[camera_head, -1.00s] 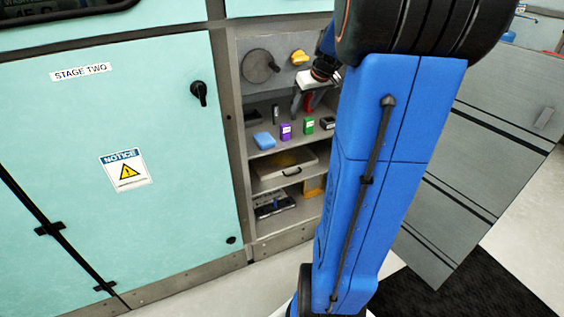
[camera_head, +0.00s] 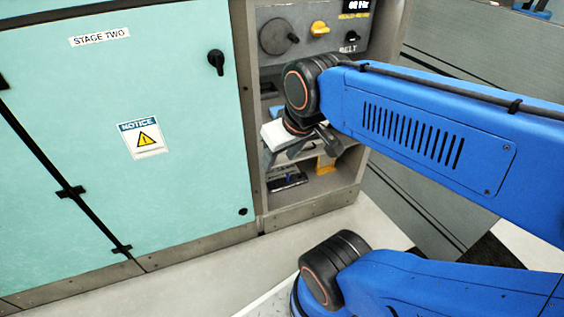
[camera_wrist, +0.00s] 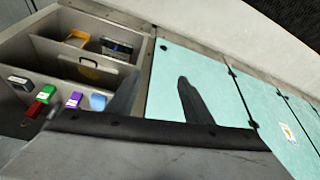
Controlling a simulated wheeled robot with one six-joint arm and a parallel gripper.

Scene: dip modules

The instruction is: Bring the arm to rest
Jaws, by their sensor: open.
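My gripper (camera_wrist: 155,92) is open in the wrist view, its two dark fingers apart with nothing between them. In the head view my gripper (camera_head: 292,150) hangs in front of the open shelf unit, and my blue arm reaches in from the right. Small modules stand on a shelf in the wrist view: a green one (camera_wrist: 47,94), a purple one (camera_wrist: 74,100), a red one (camera_wrist: 36,111), a black one (camera_wrist: 19,82) and a blue piece (camera_wrist: 98,102). In the head view my wrist and gripper hide most of that shelf.
A teal cabinet door (camera_head: 190,160) with a black handle (camera_head: 216,62) is at left. The floor (camera_head: 210,275) before it is clear.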

